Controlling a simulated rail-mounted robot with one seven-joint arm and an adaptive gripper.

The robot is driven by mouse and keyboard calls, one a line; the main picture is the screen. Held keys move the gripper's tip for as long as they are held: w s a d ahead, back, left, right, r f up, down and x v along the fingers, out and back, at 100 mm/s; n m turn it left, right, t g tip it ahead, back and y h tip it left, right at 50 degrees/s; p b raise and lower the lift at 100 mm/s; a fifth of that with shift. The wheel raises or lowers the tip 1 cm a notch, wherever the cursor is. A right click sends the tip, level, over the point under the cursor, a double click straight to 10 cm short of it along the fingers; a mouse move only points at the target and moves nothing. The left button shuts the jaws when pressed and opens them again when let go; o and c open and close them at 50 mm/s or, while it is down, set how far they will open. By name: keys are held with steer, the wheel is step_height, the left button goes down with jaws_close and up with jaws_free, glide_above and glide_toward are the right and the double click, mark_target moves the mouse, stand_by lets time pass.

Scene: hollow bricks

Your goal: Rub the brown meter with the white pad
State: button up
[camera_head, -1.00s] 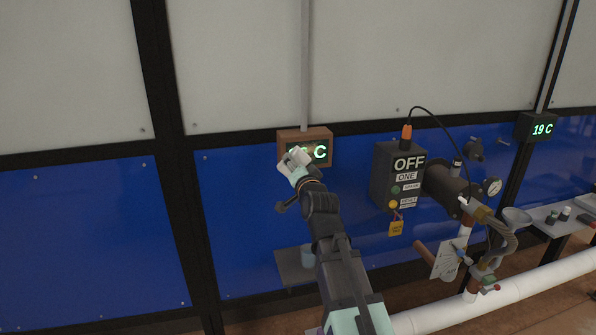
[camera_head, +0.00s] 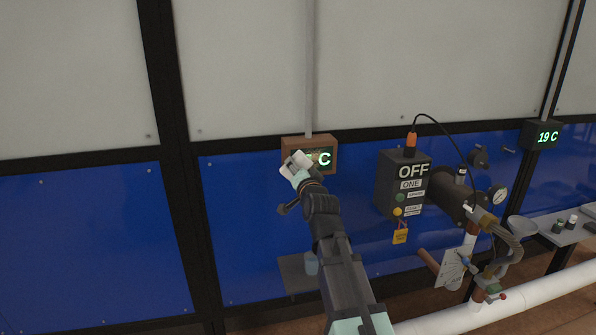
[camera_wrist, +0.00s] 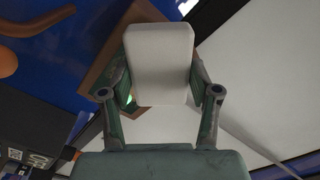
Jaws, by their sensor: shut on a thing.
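The brown meter (camera_head: 327,146) is a wood-coloured box with a dark face and green digits ending in C. It is fixed on the wall, and its brown frame (camera_wrist: 104,87) also shows behind my gripper in the wrist view. My gripper (camera_head: 299,172) is shut on the white pad (camera_head: 295,163), which covers the left part of the meter's face. In the wrist view, the white pad (camera_wrist: 160,62) sits between the two fingers of my gripper (camera_wrist: 158,92). I cannot tell whether the pad touches the face.
A gauge (camera_head: 497,195), hoses and a white pipe (camera_head: 530,303) are farther right. A small grey shelf (camera_head: 295,276) is below. A second meter (camera_head: 541,135) reads 19 C.

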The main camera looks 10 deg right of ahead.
mark_target(309, 167)
steer(key=shift+w+a, duration=0.1)
steer(key=shift+w, duration=0.95)
steer(key=shift+d+f+b, duration=0.2)
steer(key=shift+d+b, duration=0.55)
steer(key=shift+b, duration=0.5)
steer(key=shift+d+b, duration=0.9)
steer(key=shift+b, duration=0.1)
steer(key=shift+d+r+b, duration=0.15)
steer(key=shift+d+b, duration=0.15)
steer(key=shift+d, duration=0.1)
steer(key=shift+w+d+b, duration=0.2)
steer(key=shift+d+b, duration=1.75)
steer(key=shift+d, duration=0.1)
